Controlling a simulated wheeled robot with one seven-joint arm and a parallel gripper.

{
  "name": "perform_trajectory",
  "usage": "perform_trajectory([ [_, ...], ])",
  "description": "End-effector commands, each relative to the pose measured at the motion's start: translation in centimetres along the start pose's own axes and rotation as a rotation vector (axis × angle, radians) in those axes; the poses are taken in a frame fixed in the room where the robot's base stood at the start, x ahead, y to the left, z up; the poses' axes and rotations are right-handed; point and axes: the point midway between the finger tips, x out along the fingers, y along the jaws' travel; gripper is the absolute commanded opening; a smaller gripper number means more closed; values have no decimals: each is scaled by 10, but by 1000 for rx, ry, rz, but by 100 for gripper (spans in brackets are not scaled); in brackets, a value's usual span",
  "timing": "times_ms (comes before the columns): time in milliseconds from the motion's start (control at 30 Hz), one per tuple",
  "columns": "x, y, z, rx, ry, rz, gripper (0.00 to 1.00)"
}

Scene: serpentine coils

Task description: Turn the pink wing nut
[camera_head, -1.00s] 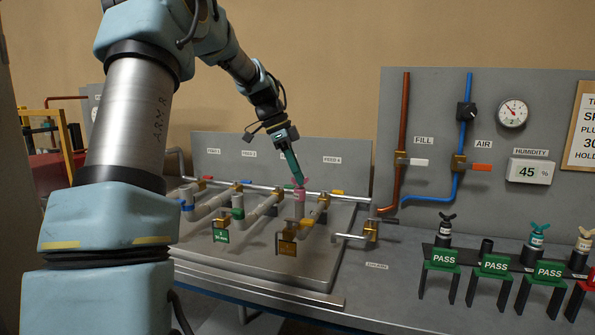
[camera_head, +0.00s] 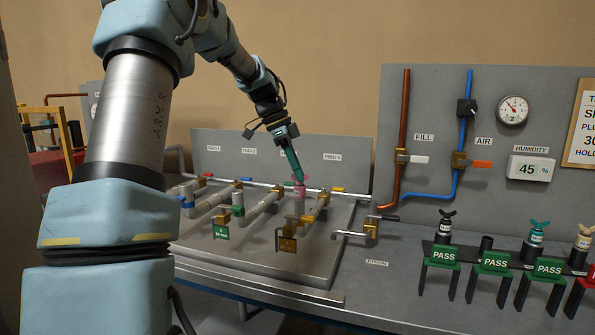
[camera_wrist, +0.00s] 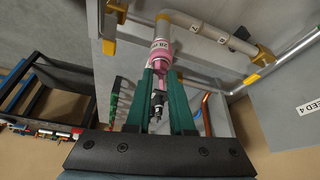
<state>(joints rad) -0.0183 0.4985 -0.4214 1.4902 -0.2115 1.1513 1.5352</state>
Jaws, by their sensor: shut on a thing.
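The pink fitting with the wing nut (camera_head: 299,194) stands on the pipework in the middle of the grey board. In the wrist view the pink body (camera_wrist: 161,53) shows just beyond my fingertips, with small lettering on it. My gripper (camera_head: 299,178) reaches down to it from above with green fingers. In the wrist view my gripper (camera_wrist: 158,78) has its two fingertips drawn close together at the pink part, shut on it. The wings themselves are mostly hidden between the fingertips.
Pipes with yellow fittings and coloured handles surround the pink fitting, including a blue handle (camera_head: 187,205). A valve panel (camera_head: 430,110) and a rack with PASS signs (camera_head: 495,263) stand to the right.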

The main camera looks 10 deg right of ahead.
Motion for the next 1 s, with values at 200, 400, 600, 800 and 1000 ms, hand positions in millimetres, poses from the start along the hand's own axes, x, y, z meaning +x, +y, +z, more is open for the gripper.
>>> perform_trajectory([
  [200, -2, -1, -1, 0, 1, -7, 0],
  [400, -1, -1, 0, 0, 0, -4, 43],
  [600, -1, 0, 0, 0, 0, -2, 52],
  [800, -4, -1, 0, 0, 0, -3, 52],
  [1000, -33, -1, 1, 0, 0, -6, 52],
])
